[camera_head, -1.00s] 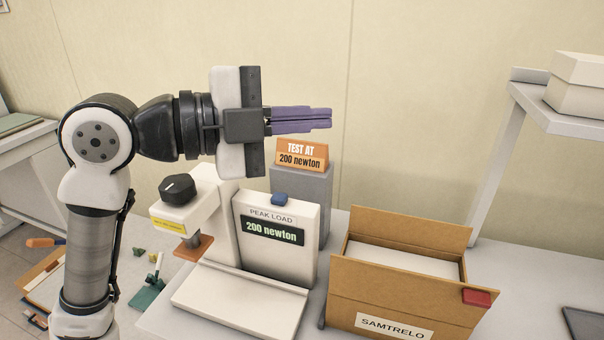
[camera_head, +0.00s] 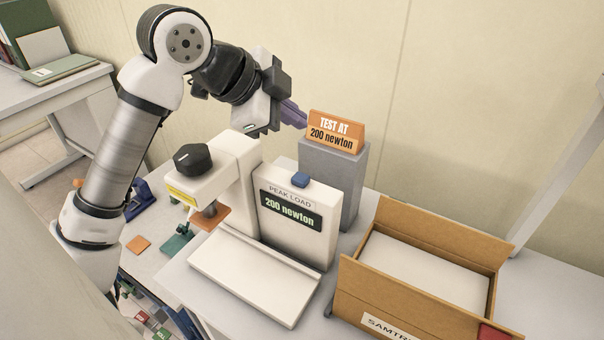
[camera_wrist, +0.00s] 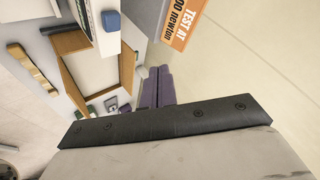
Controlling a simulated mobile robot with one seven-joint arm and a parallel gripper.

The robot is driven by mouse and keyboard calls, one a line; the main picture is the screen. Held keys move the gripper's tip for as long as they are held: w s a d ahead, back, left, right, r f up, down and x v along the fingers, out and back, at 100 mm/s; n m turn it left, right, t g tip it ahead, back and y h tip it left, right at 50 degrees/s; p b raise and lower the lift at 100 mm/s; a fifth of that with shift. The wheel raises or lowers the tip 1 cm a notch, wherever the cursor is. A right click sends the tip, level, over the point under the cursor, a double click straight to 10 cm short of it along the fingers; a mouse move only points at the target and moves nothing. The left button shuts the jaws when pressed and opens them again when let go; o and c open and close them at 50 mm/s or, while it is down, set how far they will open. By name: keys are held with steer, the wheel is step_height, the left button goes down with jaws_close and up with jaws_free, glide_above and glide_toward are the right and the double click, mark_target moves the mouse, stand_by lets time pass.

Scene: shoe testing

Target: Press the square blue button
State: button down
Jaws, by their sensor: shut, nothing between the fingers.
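The square blue button (camera_head: 300,179) sits on top of the white tester panel (camera_head: 285,250), whose display reads "PEAK LOAD 200 newton". The button also shows in the wrist view (camera_wrist: 111,21), near the top. My gripper (camera_head: 294,114) is shut and empty, its purple fingers together. It is above and behind the button in the head view, close to the orange sign, and apart from the button. In the wrist view the fingers (camera_wrist: 158,88) point away past the sign.
An orange sign (camera_head: 337,131) reading "TEST AT 200 newton" stands on a grey block (camera_head: 345,180) behind the panel. A black knob (camera_head: 192,158) tops the tester's white arm at left. An open cardboard box (camera_head: 440,238) with a red piece (camera_head: 494,332) stands at right.

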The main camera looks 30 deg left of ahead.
mark_target(295, 179)
steer(key=shift+f, duration=0.15)
step_height(295, 179, down, 9)
steer(key=b, duration=0.6)
steer(key=shift+r, duration=0.2)
stand_by(1.6)
steer(key=shift+f+b, duration=0.45)
steer(key=shift+b, duration=0.05)
